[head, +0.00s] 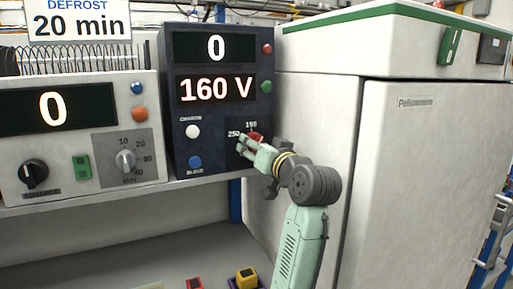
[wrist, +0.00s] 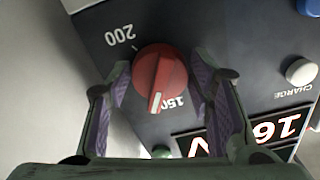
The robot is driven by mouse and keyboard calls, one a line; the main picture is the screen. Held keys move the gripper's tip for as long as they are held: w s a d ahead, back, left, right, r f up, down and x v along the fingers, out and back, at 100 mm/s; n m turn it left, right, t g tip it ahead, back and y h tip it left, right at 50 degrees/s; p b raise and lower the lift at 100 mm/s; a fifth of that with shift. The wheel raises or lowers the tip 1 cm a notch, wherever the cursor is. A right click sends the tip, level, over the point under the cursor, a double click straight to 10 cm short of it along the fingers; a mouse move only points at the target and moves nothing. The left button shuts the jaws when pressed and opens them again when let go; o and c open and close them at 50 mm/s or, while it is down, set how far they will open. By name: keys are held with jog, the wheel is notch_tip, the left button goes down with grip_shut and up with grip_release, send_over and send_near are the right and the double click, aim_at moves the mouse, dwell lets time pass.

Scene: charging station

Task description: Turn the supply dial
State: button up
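The supply dial is a round red knob with a white pointer line, on the dark charger panel. In the wrist view the dial (wrist: 161,72) is in the upper middle, its pointer close to the printed 150. In the head view the dial (head: 256,137) is partly hidden by my gripper (head: 248,147). In the wrist view my gripper (wrist: 158,75) has its two fingers apart, one on each side of the dial. Narrow gaps seem to show between pads and knob; contact is unclear. The panel display (head: 215,90) reads 160 V, with 0 above it.
A white button (head: 193,131), a blue button (head: 195,162), a red light (head: 267,48) and a green light (head: 267,87) are on the same panel. A defrost unit (head: 75,110) stands to the left. A large white cabinet (head: 420,170) stands close on the right.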

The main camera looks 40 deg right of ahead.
jog(key=o, duration=0.3)
jog(key=shift+o, duration=0.2)
jog(key=v, duration=1.2)
dwell(0.5)
